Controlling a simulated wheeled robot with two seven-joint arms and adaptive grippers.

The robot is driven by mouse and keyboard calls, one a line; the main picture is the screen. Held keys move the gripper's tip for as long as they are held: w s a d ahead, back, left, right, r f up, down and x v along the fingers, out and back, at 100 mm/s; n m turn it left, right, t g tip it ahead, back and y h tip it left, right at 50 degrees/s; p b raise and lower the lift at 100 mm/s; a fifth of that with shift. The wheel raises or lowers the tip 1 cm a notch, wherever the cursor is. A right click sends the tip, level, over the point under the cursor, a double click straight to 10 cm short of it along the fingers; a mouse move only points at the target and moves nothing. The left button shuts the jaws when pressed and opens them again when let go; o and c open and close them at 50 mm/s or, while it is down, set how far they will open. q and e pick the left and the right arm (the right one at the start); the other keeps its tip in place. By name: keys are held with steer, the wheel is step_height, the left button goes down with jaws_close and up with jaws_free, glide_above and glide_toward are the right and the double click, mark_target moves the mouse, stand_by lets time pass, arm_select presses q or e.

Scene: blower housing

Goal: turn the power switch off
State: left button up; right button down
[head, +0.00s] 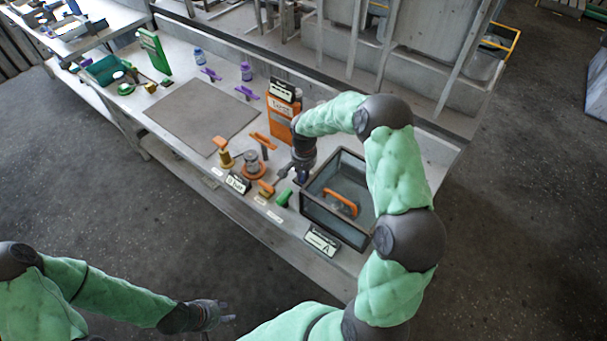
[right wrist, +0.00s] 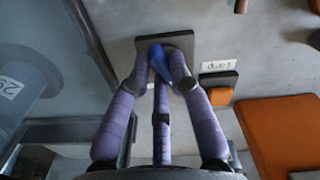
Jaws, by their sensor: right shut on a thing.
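A small blue lever (right wrist: 158,62), which looks like the power switch, stands on a dark square plate (right wrist: 186,38) in the right wrist view. My right gripper (right wrist: 166,68) is shut on it, with its purple-wrapped fingers on both sides of the lever. In the head view my right gripper (head: 300,174) is low over the table, just left of the glass-sided box, and mostly hides the switch. I cannot tell the lever's on or off position. My left gripper (head: 228,314) is away from the table at the bottom, empty, with its fingers apart.
The dark-framed box (head: 318,217) with an orange handle (head: 341,203) stands close right of my right gripper. An orange bin (head: 280,118) stands behind. A grey mat (head: 202,113) lies bare farther left.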

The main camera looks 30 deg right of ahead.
steer(key=shift+n, duration=0.6)
steer(key=c, duration=1.1)
jaws_free()
steer(key=shift+r, duration=0.1)
step_height(320, 180, up, 12)
steer(key=shift+f, duration=0.1)
